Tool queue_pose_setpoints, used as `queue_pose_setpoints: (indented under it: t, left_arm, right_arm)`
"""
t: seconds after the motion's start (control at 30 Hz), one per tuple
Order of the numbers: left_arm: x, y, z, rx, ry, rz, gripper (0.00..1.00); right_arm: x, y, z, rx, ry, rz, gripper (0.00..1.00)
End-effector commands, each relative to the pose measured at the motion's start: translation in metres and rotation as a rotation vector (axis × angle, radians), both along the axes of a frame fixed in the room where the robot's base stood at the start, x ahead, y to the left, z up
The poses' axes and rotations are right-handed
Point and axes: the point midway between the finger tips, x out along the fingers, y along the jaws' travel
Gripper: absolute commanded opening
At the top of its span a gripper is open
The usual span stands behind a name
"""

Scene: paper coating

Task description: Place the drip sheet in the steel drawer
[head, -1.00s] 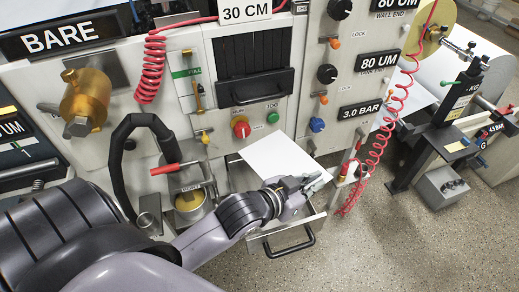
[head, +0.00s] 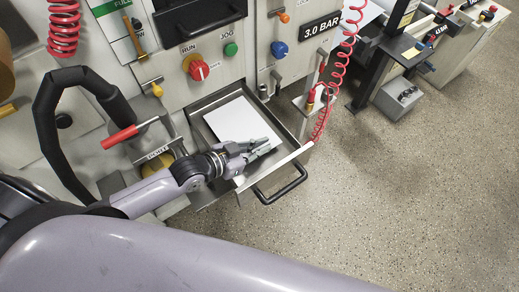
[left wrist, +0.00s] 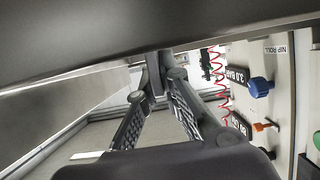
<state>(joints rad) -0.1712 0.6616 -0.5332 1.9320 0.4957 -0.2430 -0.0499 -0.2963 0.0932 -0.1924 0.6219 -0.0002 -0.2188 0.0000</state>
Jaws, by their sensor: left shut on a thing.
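The white drip sheet (head: 235,120) appears within the outline of the open steel drawer (head: 285,166) in the head view. My left gripper (head: 262,147) is shut on the sheet's near edge. In the left wrist view its fingers (left wrist: 156,72) close together at the edge of a broad grey surface, which looks like the shaded underside of the sheet. The drawer's floor (left wrist: 110,132) shows below the fingers, so the sheet seems to be above it. I cannot tell whether any part of the sheet touches the drawer. My right gripper is not in view.
The drawer's black handle (head: 282,186) sticks out at its front. A red coiled hose (head: 338,75) hangs right of the drawer.

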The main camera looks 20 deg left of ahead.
Motion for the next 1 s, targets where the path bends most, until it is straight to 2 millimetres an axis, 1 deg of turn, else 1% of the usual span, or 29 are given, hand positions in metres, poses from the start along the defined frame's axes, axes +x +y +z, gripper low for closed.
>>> queue_pose_setpoints:
  t: [0.03,0.1,0.23,0.4,0.53,0.57,0.83,1.0]
  left_arm:
    - [0.001,0.000,-0.009,0.000,0.000,0.001,0.00]
    - [0.000,0.000,-0.017,0.000,0.000,0.000,0.00]
    - [0.001,0.000,-0.021,0.000,-0.002,0.001,0.00]
    - [0.001,0.000,-0.020,0.000,-0.002,0.001,0.00]
    - [0.001,0.000,-0.024,0.000,-0.002,0.001,0.00]
    - [0.000,0.000,-0.023,0.000,-0.002,0.001,0.08]
    - [0.000,0.000,-0.023,-0.001,-0.001,0.000,0.26]
    - [0.000,0.000,-0.023,-0.001,-0.001,0.000,0.26]
  right_arm:
    - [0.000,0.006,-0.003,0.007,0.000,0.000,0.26]
    - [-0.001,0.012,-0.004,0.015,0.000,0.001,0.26]
    - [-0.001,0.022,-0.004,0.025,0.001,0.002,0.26]
    - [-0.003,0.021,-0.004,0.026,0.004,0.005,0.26]
    - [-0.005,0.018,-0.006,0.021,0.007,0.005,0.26]
    - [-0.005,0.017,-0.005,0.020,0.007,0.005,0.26]
    - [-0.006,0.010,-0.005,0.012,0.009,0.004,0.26]
    - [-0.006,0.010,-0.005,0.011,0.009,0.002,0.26]
